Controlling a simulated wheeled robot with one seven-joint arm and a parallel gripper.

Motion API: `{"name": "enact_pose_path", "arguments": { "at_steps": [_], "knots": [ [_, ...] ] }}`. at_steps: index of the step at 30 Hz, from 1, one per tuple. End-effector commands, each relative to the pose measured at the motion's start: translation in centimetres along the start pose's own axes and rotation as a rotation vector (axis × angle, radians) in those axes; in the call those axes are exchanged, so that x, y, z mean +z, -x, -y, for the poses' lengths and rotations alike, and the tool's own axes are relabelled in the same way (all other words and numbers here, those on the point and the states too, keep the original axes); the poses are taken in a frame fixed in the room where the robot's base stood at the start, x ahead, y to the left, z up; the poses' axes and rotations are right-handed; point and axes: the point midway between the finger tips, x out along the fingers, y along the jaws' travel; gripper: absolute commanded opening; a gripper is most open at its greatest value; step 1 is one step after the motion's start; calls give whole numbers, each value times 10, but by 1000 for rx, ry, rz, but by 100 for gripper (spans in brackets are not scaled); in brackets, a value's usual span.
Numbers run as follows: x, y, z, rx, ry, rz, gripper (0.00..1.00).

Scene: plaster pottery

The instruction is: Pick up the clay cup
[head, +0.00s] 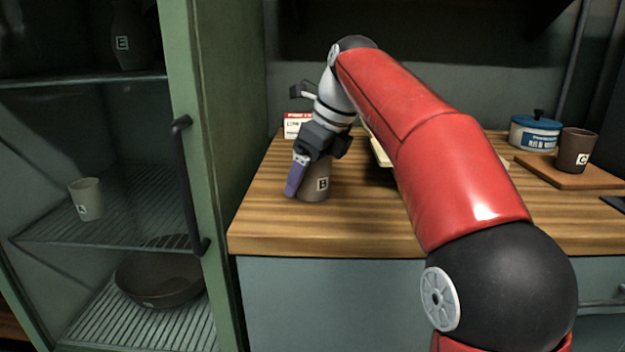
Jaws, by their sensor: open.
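A grey-brown cup marked B (315,184) stands upright on the wooden counter. My gripper (308,178) is open and right over it, one purple finger down along the cup's left side; the other finger is hidden. I cannot tell whether the finger touches the cup. A dark brown cup marked C (575,152) stands on a board at the right. A paler grey cup marked A (88,199) stands on the middle shelf of the cabinet at the left. Which of these is the clay cup is not plain from the labels.
The cabinet (185,60) with its dark handle borders the counter (330,235) on the left. A dark bowl (160,275) and a vessel marked E (130,40) are inside. A blue-and-white lidded pot (534,134) stands behind the wooden board (540,172). A small red-and-white box (294,125) is behind my gripper.

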Motion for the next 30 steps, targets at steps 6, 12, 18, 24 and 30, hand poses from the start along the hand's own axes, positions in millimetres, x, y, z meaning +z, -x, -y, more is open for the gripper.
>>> {"name": "enact_pose_path", "arguments": {
  "at_steps": [6,12,18,24,30],
  "knots": [
    [0,1,0,0,1,0,76],
    [0,1,0,0,1,0,50],
    [0,1,0,-1,1,1,29],
    [1,2,0,-1,1,1,29],
    [7,16,0,-1,1,2,29]
  ]
}}
